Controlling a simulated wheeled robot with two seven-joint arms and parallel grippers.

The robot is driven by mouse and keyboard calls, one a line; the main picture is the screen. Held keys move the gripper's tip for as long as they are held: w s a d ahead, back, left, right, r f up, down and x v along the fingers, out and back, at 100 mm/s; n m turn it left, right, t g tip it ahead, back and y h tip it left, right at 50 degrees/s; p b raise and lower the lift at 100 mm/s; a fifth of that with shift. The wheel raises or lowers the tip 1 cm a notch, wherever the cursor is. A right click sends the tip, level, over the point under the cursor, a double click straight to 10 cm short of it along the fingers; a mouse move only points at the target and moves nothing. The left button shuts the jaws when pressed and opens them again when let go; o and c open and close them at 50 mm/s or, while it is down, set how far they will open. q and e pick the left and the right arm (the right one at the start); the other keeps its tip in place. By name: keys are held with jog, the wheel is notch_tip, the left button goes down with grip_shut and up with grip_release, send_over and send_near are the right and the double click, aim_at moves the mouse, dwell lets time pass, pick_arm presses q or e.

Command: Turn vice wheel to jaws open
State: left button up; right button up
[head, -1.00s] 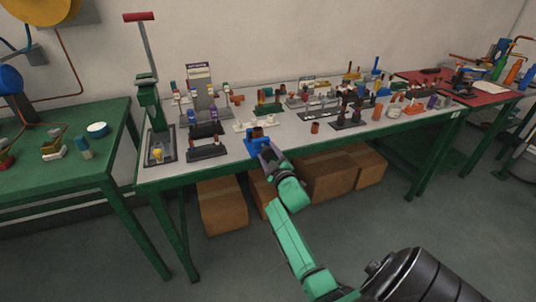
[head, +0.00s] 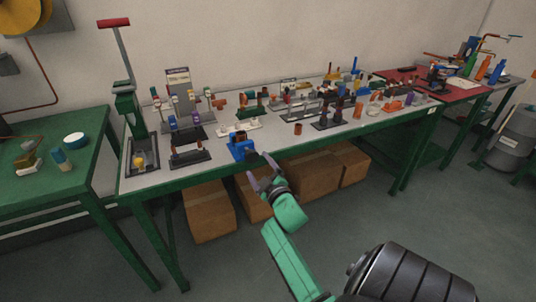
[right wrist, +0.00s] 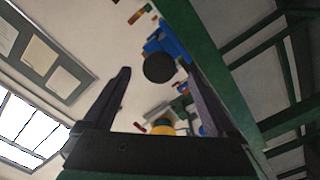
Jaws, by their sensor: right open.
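The small blue vice (head: 238,150) stands at the front edge of the grey-topped bench. Its dark round wheel (head: 251,155) faces out over the edge. My right gripper (head: 260,170) is open and empty, just in front of and below the wheel, apart from it in the head view. In the right wrist view the blue vice (right wrist: 168,40) and the black wheel (right wrist: 159,68) show beyond and between the two spread fingers (right wrist: 158,82). How far the vice's jaws are apart is too small to tell. My left gripper is not in view.
The bench (head: 215,163) carries several small fixtures behind and beside the vice. A dark stand (head: 190,153) is to its left, a copper cup (head: 298,129) to its right. Cardboard boxes (head: 210,210) lie under the bench. The floor in front is clear.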

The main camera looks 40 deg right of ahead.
jog(key=v, duration=0.8)
jog(key=shift+s+a, duration=0.15)
jog(key=shift+s, duration=0.1)
